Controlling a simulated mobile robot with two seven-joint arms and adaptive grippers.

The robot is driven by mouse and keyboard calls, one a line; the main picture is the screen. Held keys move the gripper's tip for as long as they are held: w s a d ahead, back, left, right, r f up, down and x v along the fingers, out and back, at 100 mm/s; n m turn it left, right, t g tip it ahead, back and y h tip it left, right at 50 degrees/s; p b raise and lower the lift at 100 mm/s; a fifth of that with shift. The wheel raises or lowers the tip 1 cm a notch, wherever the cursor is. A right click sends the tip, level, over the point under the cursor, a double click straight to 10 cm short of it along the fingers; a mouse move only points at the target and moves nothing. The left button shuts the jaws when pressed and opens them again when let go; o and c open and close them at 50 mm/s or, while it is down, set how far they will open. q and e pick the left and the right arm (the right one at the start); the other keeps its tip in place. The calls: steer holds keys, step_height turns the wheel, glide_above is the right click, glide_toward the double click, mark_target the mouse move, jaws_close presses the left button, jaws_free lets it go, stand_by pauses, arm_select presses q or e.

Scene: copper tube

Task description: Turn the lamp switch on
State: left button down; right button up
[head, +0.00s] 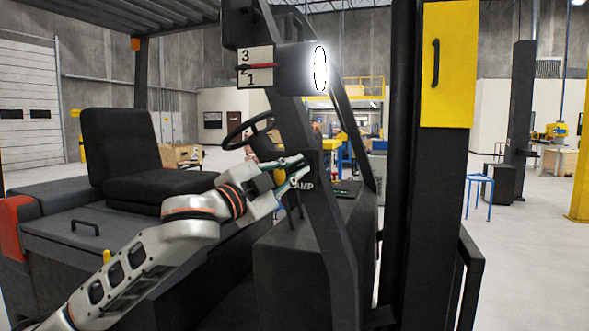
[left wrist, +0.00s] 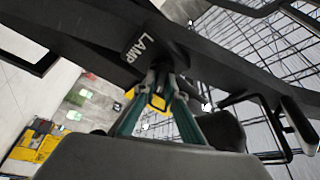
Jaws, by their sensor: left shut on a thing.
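The lamp (head: 320,69) on the dark forklift post glows bright white in the head view. The word LAMP is printed on the post below it and shows in the left wrist view (left wrist: 143,47). My left gripper (head: 299,174) reaches in from the left to the post beside this label. In the left wrist view its teal fingers (left wrist: 163,80) converge on the small dark lamp switch (left wrist: 167,62) and are shut on it. The fingers largely hide the switch in the head view, so I cannot tell its exact position. My right gripper is not in view.
The steering wheel (head: 249,131) and black seat (head: 120,148) are behind my left arm. A dial plate with numbers and a red pointer (head: 255,67) is on the post above. A thick black mast with a yellow panel (head: 448,64) stands to the right.

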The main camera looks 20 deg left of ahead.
arm_select(q)
steer(key=shift+m, duration=0.3)
steer(key=c, duration=2.1)
jaws_free()
steer(key=v, duration=1.2)
steer(key=shift+r, duration=0.15)
